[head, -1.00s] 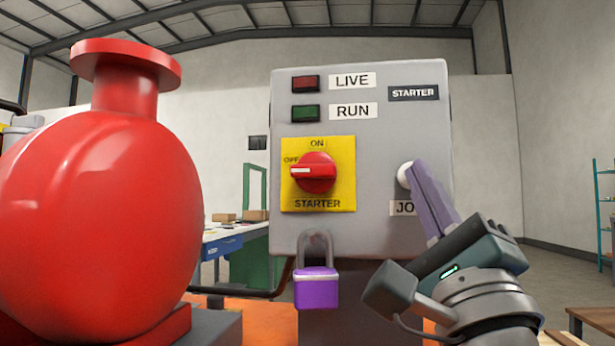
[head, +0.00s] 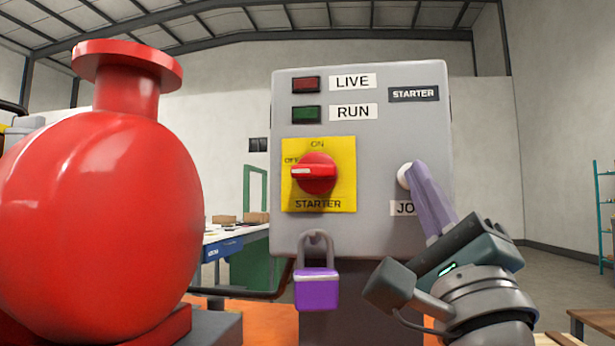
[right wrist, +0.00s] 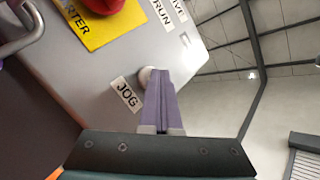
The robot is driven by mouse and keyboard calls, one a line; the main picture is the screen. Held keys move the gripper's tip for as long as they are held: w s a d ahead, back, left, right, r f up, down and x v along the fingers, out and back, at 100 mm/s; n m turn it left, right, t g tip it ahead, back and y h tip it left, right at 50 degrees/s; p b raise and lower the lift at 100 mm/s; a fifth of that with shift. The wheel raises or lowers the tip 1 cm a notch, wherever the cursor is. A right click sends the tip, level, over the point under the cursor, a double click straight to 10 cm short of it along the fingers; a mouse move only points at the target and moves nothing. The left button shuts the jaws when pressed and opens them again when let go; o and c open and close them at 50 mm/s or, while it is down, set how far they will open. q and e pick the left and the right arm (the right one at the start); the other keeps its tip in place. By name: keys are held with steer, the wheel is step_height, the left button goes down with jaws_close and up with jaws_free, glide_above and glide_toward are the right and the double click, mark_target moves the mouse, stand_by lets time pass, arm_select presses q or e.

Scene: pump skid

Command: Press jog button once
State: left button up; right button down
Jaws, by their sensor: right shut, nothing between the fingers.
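The grey starter box (head: 390,130) stands upright ahead of me. The jog button (head: 404,175) is a pale round knob on its right side, above the JOG label (head: 403,208). It also shows in the right wrist view (right wrist: 146,76), partly hidden behind my fingertips. My right gripper (head: 414,170) is shut and empty, with its purple fingertips at the button. They look to be touching it or very close; I cannot tell how far the button is pressed. In the right wrist view the closed fingers (right wrist: 157,80) point at the button. My left gripper is not in view.
A red rotary switch (head: 316,173) on a yellow plate points to OFF. A purple padlock (head: 316,287) hangs under the box. LIVE (head: 306,84) and RUN (head: 306,113) lamps look unlit. A large red pump (head: 110,220) fills the left.

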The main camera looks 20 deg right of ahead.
steer(key=shift+s+a, duration=0.4)
steer(key=shift+s, duration=0.3)
steer(key=s+a, duration=0.1)
steer(key=s+p, duration=0.1)
steer(key=s, duration=0.1)
steer(key=s+a, duration=0.1)
steer(key=shift+s+a, duration=0.15)
steer(key=shift+a, duration=0.2)
steer(key=shift+p, duration=0.3)
